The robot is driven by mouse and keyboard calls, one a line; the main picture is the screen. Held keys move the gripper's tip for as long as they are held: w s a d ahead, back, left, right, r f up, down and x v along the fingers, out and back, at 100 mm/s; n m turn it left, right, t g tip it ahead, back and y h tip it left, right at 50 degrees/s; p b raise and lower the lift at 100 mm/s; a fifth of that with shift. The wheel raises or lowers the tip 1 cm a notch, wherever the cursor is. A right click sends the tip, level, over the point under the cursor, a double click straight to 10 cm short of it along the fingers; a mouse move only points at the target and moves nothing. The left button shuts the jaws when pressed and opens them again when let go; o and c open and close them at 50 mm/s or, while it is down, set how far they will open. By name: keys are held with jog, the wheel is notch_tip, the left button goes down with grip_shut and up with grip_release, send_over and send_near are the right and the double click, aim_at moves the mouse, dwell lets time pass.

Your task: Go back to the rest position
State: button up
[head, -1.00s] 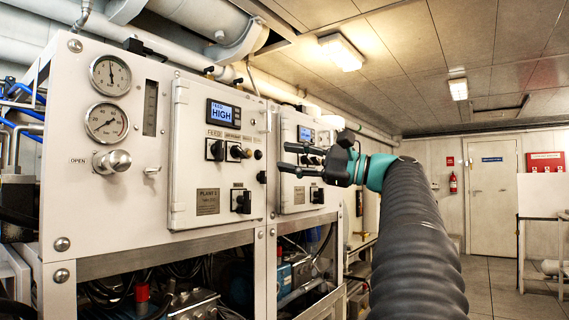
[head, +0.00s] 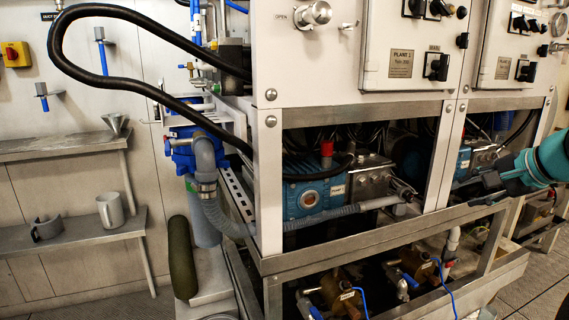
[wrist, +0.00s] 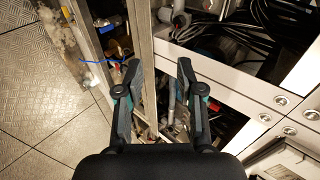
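My gripper (head: 482,188) shows at the right of the head view, in front of the lower frame of the watermaker cabinet, with my teal wrist at the picture's edge. In the wrist view my gripper (wrist: 160,75) has its two black fingers spread apart with nothing between them. Behind the fingers are a metal frame post (wrist: 141,45) and dark machinery. I cannot tell how far the fingertips are from the frame.
The white cabinet panel (head: 340,60) stands above a metal frame rail (head: 345,243). Tiled floor (wrist: 40,100) is clear beside the frame.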

jog(key=s+a+f+n+g+h, duration=0.3)
jog(key=s+a+f+n+g, duration=0.2)
jog(key=s+a+f+n, duration=0.95)
jog(key=s+a+f, duration=0.4)
jog(key=s+a, duration=0.2)
jog(key=a, duration=0.4)
jog(key=shift+t+y, duration=0.3)
jog(key=shift+t, duration=0.1)
jog(key=shift+s, duration=0.15)
